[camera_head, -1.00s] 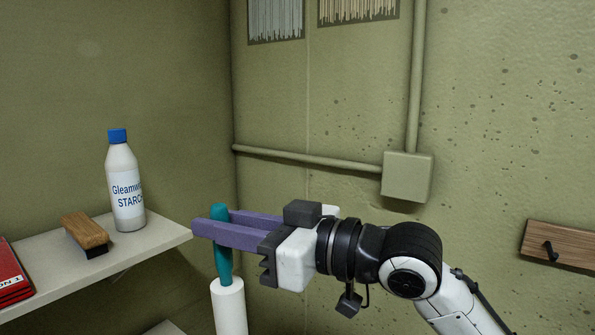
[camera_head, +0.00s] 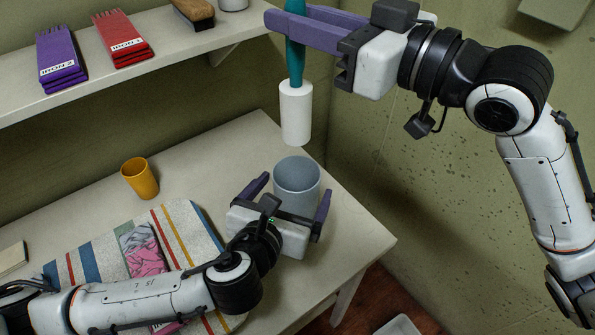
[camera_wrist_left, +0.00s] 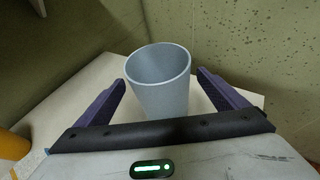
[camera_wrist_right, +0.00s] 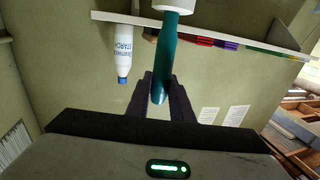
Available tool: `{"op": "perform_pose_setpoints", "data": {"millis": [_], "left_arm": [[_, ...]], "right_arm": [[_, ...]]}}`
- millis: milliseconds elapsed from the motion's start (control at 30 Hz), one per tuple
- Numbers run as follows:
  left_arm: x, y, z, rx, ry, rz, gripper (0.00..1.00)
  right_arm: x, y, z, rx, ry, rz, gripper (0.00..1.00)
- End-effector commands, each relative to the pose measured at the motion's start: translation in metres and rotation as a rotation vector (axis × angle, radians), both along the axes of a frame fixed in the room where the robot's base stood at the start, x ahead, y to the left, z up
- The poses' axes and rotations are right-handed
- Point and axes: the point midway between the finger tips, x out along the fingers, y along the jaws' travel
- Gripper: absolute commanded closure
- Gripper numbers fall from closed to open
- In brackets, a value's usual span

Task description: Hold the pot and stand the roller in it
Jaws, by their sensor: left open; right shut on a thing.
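The pot (camera_head: 297,185) is a grey-blue, open-topped cup standing upright on the table. It also shows in the left wrist view (camera_wrist_left: 160,84). My left gripper (camera_head: 298,192) is open, with its purple fingers on either side of the pot; in the left wrist view gaps show between the fingers and the pot. The roller (camera_head: 296,110) has a white cylinder and a teal handle. My right gripper (camera_head: 285,28) is shut on the teal handle, also seen in the right wrist view (camera_wrist_right: 166,55). The roller hangs upright, white end down, above the pot and apart from it.
A yellow cup (camera_head: 140,178) stands on the table (camera_head: 232,143) left of the pot. A striped mat (camera_head: 92,258) with a pink patterned item lies under my left forearm. A shelf (camera_head: 150,77) above holds purple and red packs and a brush. The table edge is close right of the pot.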

Motion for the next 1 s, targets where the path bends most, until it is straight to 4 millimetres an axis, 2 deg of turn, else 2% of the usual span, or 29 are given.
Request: {"op": "perform_pose_setpoints", "data": {"millis": [100,233,600,867,1000], "left_arm": [[0.015,-0.005,-0.006,0.000,0.000,0.000,0.07],[0.025,-0.008,-0.010,0.000,0.000,0.000,0.07],[0.028,-0.010,-0.012,-0.001,0.000,-0.001,0.07],[0.028,-0.010,-0.012,0.000,0.000,-0.001,0.51],[0.028,-0.009,-0.012,0.000,0.000,-0.001,0.53]], "right_arm": [[0.000,0.000,0.001,0.001,-0.002,0.000,1.00],[0.000,0.000,0.001,0.001,-0.002,0.000,1.00],[0.000,0.000,0.001,0.001,-0.002,0.000,1.00],[0.000,0.000,0.001,0.002,-0.001,0.000,1.00],[0.001,0.000,-0.009,0.000,0.004,0.000,1.00]]}}
